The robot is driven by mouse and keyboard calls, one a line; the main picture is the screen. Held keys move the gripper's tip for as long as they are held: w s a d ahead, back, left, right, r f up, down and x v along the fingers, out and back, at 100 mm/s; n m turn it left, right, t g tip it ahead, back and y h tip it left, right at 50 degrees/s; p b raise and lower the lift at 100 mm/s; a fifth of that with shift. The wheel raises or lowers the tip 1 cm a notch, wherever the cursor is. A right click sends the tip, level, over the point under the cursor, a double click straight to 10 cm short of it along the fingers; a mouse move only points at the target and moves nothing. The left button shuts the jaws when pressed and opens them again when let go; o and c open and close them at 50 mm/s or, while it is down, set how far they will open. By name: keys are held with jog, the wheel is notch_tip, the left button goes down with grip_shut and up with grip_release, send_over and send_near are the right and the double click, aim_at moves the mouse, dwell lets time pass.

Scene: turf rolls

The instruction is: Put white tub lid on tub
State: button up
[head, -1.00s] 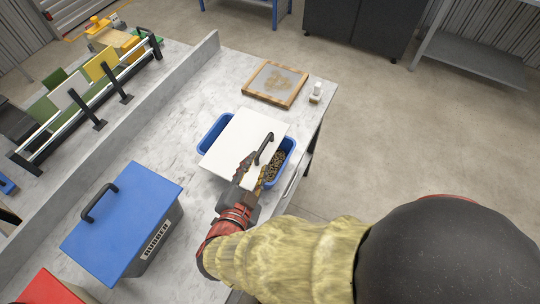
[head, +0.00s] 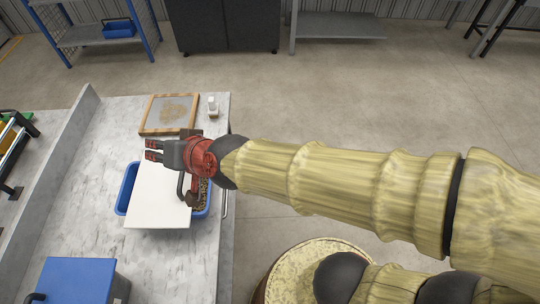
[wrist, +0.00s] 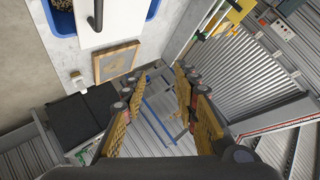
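The white lid (head: 158,205), with a black handle (head: 181,184), lies across the blue tub (head: 126,190). It covers the tub's middle, while blue parts show at both sides and brown contents show at the right (head: 205,195). In the wrist view the lid (wrist: 118,22) is at the top, with its handle (wrist: 97,16) and tub parts on either side. My gripper (head: 152,150) is above the lid's far part in the head view, hiding some of it. In the wrist view my gripper (wrist: 155,95) is open and empty, its fingers apart and off the handle.
A wood-framed panel (head: 169,114) and a small white bottle (head: 213,106) are at the bench's far end. A blue-lidded box (head: 75,280) stands at the near left. A raised ledge (head: 60,150) runs along the left. Bare marble bench (head: 100,215) is left of the tub.

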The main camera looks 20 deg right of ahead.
jog(key=s+d+g+h, duration=0.1)
jog(key=s+d, duration=0.3)
jog(key=d, duration=0.4)
jog(key=s+d+n+g+h, duration=0.1)
jog(key=s+d+h, duration=0.2)
jog(key=s+d, duration=0.2)
jog(key=s+d+n+g+h, duration=0.1)
jog(key=s+d, duration=0.4)
jog(key=d, duration=0.6)
jog(key=shift+d+g+h, duration=0.2)
jog(key=shift+g+h, duration=0.2)
jog(key=shift+g, duration=0.2)
